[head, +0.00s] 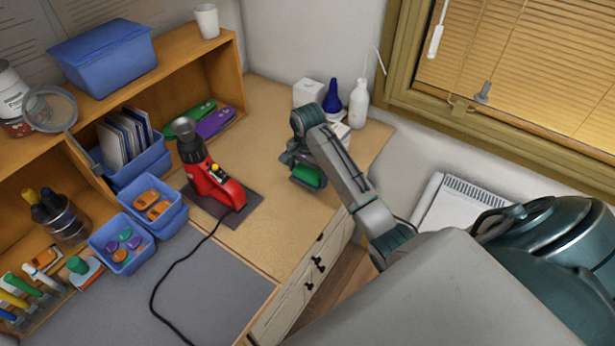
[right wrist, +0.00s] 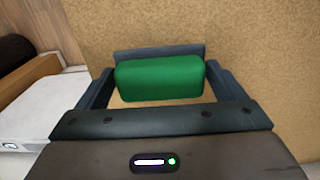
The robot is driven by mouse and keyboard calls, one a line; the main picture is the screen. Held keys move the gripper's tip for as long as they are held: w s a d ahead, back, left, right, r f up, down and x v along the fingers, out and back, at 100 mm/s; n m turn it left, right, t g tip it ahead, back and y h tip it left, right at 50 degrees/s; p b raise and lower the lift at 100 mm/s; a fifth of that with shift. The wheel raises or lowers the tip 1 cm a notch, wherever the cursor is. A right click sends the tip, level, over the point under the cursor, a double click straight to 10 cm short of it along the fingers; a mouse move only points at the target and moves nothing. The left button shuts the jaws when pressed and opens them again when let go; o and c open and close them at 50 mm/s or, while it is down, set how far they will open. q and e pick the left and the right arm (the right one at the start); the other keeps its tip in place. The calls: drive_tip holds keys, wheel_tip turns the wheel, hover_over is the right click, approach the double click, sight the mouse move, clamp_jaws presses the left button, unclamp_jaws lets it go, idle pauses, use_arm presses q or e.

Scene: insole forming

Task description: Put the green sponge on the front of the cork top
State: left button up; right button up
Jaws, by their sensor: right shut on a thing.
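The green sponge (head: 308,176) is in my right gripper (head: 304,172), which is shut on it, over the right part of the cork top (head: 275,215). In the right wrist view the green sponge (right wrist: 160,78) lies between the two fingers of the right gripper (right wrist: 160,80), with the cork top (right wrist: 260,50) behind it. I cannot tell whether the sponge touches the cork. My left gripper is not in view.
A red heat tool (head: 215,185) stands on a dark mat left of the cork. A white box (head: 308,94), a blue bottle (head: 333,97) and a white bottle (head: 358,103) stand at the back. The front of the cork is clear. A black cable (head: 160,285) crosses the grey mat.

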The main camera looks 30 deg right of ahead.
sight(307, 178)
drive_tip(key=shift+w+d+r, duration=0.1)
drive_tip(key=shift+w+d, duration=0.1)
drive_tip(key=shift+w, duration=0.15)
wheel_tip(307, 178, down, 4)
drive_tip(key=shift+r+p, duration=0.25)
drive_tip(key=shift+p, duration=0.9)
drive_tip(key=shift+f, duration=0.15)
drive_tip(key=o, duration=0.6)
drive_tip(key=shift+f, duration=0.1)
